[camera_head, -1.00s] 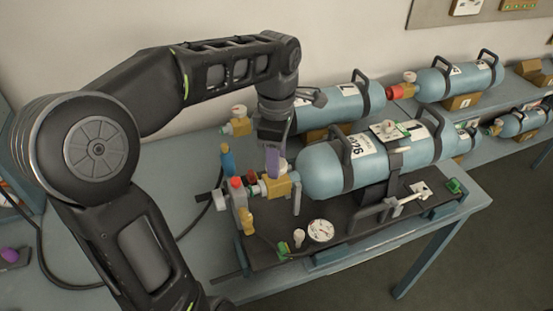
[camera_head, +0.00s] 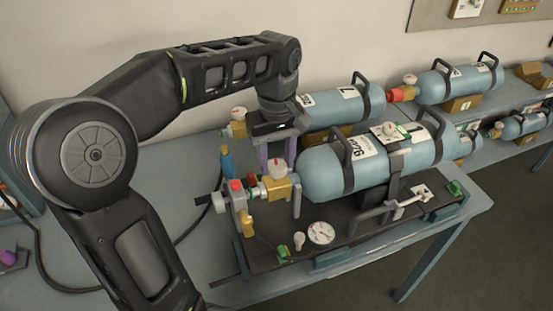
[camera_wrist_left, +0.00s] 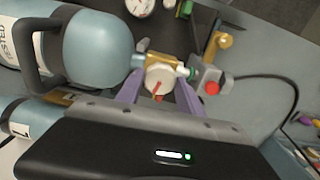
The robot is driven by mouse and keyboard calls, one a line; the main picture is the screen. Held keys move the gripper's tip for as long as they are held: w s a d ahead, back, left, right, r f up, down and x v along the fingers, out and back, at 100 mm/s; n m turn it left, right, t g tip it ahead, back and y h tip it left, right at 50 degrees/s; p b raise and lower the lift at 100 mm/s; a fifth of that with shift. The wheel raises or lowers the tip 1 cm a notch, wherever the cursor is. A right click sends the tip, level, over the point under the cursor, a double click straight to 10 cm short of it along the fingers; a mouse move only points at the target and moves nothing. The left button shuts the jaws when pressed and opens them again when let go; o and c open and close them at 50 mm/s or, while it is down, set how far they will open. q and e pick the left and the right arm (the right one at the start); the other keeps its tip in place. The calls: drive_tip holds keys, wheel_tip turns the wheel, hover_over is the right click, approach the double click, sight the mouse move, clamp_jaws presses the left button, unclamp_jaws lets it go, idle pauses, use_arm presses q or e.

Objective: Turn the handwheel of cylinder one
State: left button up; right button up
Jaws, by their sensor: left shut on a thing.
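The front blue cylinder (camera_head: 323,172) lies on a dark board. Its brass valve (camera_head: 284,191) at the left end carries a white handwheel (camera_head: 278,169). My left gripper (camera_head: 277,160) points down at the handwheel, with its two purple fingers on either side of it. In the left wrist view the handwheel (camera_wrist_left: 160,78) with a red mark sits between the fingertips, and the gripper (camera_wrist_left: 159,84) is shut on it. The cylinder also shows there at the upper left (camera_wrist_left: 97,48). My right gripper is not in view.
A second blue cylinder (camera_head: 338,107) lies close behind. A red-buttoned fitting (camera_head: 236,186) and a blue-handled part (camera_head: 227,160) stand left of the valve. A pressure gauge (camera_head: 320,232) lies in front. More cylinders (camera_head: 455,82) rest on the far bench.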

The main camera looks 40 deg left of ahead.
use_arm(q)
drive_tip(key=m, duration=0.5)
drive_tip(key=shift+m, duration=0.3)
drive_tip(key=m, duration=1)
drive_tip(key=shift+m, duration=0.4)
drive_tip(key=m, duration=0.6)
drive_tip(key=shift+p, duration=0.35)
drive_tip(key=m, duration=0.5)
drive_tip(key=shift+m, duration=0.4)
drive_tip(key=m, duration=0.5)
drive_tip(key=shift+p, duration=0.3)
drive_tip(key=m, duration=1.1)
drive_tip(key=shift+m+p, duration=0.3)
drive_tip(key=shift+m, duration=0.1)
